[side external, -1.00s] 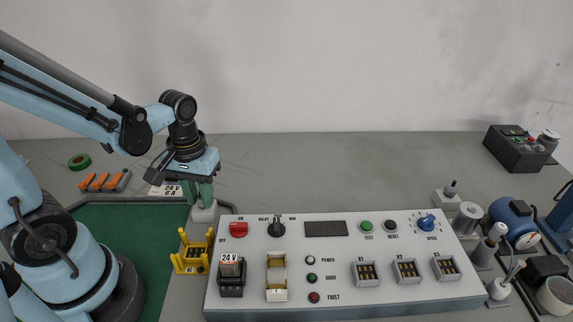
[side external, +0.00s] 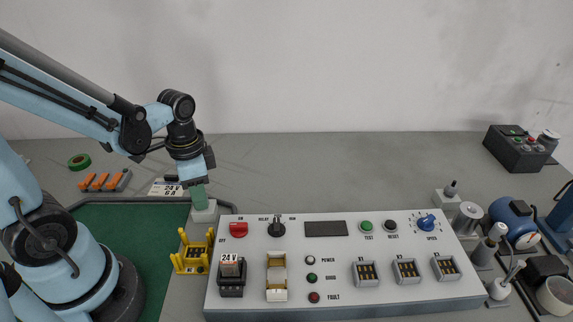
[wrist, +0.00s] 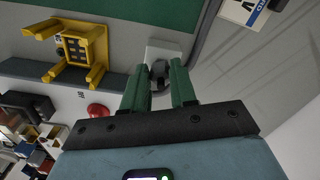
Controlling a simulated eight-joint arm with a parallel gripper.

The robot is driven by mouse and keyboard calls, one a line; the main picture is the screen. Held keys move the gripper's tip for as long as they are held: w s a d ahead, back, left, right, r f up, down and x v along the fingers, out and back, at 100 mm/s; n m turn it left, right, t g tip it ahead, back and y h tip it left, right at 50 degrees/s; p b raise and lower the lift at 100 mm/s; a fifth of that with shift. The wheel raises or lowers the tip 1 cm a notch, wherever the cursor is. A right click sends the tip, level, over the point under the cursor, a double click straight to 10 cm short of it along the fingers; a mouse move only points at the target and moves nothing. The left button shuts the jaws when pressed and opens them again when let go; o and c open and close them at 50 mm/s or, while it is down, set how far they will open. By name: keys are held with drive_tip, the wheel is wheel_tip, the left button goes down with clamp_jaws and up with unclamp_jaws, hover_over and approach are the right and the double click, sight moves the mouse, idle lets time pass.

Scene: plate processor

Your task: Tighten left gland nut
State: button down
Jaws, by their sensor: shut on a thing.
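The left gland nut (wrist: 159,70) shows in the wrist view as a small dark grey round part on a pale block (wrist: 166,49). My gripper (wrist: 160,82) points down with its green fingers on either side of the nut, shut on it. In the side external view my gripper (side external: 199,204) is low over the same pale block (side external: 204,216), just behind the left end of the control panel. The fingers hide the nut in that view.
A yellow pronged holder (side external: 193,253) stands close in front of the block. The control panel (side external: 345,262) lies to the right, its red button (side external: 238,229) nearest. A green mat (side external: 125,245) lies left. A similar pale block with a dark top (side external: 450,191) stands far right.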

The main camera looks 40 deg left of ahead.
drive_tip(key=shift+m, duration=2.1)
drive_tip(key=c, duration=0.9)
unclamp_jaws()
wheel_tip(320, 180, up, 12)
